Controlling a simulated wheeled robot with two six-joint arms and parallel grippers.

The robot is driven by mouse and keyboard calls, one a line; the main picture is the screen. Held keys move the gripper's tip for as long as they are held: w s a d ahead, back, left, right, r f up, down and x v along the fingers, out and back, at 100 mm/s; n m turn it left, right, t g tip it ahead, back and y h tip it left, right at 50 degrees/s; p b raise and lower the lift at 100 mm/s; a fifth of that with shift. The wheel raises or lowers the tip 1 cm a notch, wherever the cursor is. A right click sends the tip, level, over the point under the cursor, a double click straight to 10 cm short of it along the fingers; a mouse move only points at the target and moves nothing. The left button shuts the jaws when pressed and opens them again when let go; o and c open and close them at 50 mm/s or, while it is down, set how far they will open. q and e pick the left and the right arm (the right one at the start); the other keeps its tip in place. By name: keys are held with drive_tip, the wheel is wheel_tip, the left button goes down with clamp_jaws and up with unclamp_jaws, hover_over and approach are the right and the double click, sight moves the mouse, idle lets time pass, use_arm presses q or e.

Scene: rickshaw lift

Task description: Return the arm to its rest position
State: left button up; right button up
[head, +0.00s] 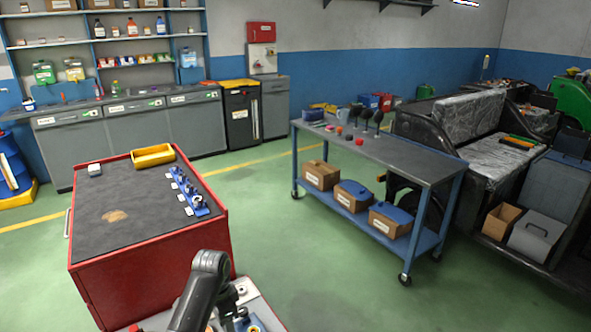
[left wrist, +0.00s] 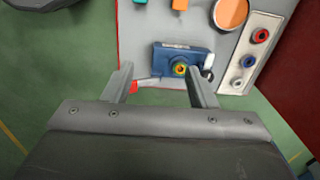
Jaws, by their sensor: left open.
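My left arm (head: 205,275) rises at the bottom of the head view, over a grey surface; its gripper is hidden there. In the left wrist view my left gripper (left wrist: 158,72) is open, with its two fingers apart and nothing held between them. Beyond the fingertips a blue device (left wrist: 170,55) with a ringed yellow-green knob sits on the grey surface (left wrist: 135,40). The right finger overlaps the device in the picture; I cannot tell whether they touch. My right gripper is in neither view.
A red cabinet (head: 150,260) with a dark top stands left of my arm, bearing a yellow tray (head: 153,156) and a blue rack (head: 188,192). A wheeled grey table (head: 400,150) stands right, before a black rickshaw (head: 440,125). Green floor (head: 300,250) between them is clear.

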use_arm(q)
drive_tip(key=s+a+f+n+t, duration=0.1)
drive_tip(key=s+a+f+n, duration=0.25)
drive_tip(key=s, duration=0.45)
drive_tip(key=s+a+f+n+t, duration=0.1)
drive_tip(key=s+a+f+n, duration=0.15)
drive_tip(key=s+a, duration=0.4)
drive_tip(key=s+a+r+n+t+y, duration=0.1)
drive_tip(key=s+r+n, duration=0.2)
drive_tip(key=s, duration=0.7)
drive_tip(key=s+a+r+n+t+y, duration=0.15)
drive_tip(key=s+r, duration=0.25)
drive_tip(key=s, duration=0.7)
wheel_tip(320, 180, down, 23)
drive_tip(key=a+g+h, duration=0.1)
drive_tip(key=g, duration=0.1)
drive_tip(key=s+f+g, duration=0.1)
drive_tip(key=s+f, duration=1.4)
drive_tip(key=f, duration=0.2)
drive_tip(key=shift+d+f+n, duration=0.4)
drive_tip(key=shift+d+n, duration=0.05)
drive_tip(key=shift+g+h, duration=0.25)
